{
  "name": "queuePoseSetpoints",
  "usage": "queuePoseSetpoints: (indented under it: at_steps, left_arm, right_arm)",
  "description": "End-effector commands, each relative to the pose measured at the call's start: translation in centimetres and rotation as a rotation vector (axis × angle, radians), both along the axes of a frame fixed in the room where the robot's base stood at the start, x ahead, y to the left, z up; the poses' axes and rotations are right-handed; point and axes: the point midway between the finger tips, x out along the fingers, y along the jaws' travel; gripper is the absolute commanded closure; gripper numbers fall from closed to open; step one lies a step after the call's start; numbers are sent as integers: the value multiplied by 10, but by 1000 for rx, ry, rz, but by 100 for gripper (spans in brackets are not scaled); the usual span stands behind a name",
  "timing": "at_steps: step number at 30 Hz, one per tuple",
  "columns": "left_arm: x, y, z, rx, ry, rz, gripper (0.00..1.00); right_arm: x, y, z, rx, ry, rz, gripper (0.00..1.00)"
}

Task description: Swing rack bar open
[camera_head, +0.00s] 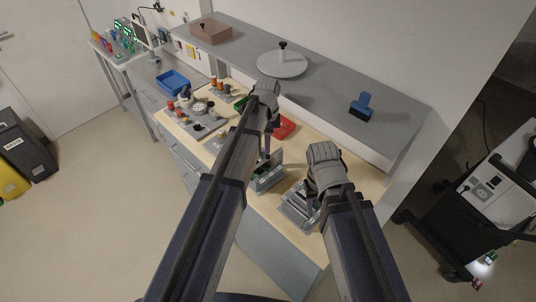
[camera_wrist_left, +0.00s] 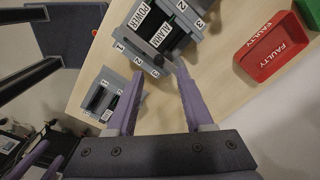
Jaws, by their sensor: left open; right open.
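A grey rack (camera_wrist_left: 175,42) holds upright modules labelled POWER and ALARM, with slot numbers on its edges. It also shows in the head view (camera_head: 268,182). A grey strip numbered 1, 2, 3 (camera_wrist_left: 135,60) runs along the rack's near edge; I cannot tell whether this is the bar or how the bar stands. My left gripper (camera_wrist_left: 159,70) is open, its purple fingers apart at this edge; contact cannot be told. It also shows in the head view (camera_head: 266,152). My right gripper (camera_head: 311,200) is open beside a second, smaller grey rack (camera_head: 292,214), also in the left wrist view (camera_wrist_left: 101,99).
A red FAULTY tray (camera_wrist_left: 272,48) and a green tray (camera_wrist_left: 312,12) lie beside the rack. A blue bin (camera_head: 173,82) and small parts stand farther left on the bench. A raised grey shelf (camera_head: 335,92) runs along the wall.

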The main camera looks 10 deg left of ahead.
Motion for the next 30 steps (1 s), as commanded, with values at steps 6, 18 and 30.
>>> queuePoseSetpoints:
  at_steps: [6, 18, 30]
  left_arm:
    - [0, 0, -35, 0, 0, 0, 48]
    - [0, 0, -58, 0, 0, 1, 48]
    - [0, 0, -58, 0, 0, 1, 74]
  right_arm:
    - [0, 0, -36, -1, 0, 7, 50]
    - [0, 0, -58, -2, 0, 9, 50]
    - [0, 0, -58, -2, 0, 9, 50]
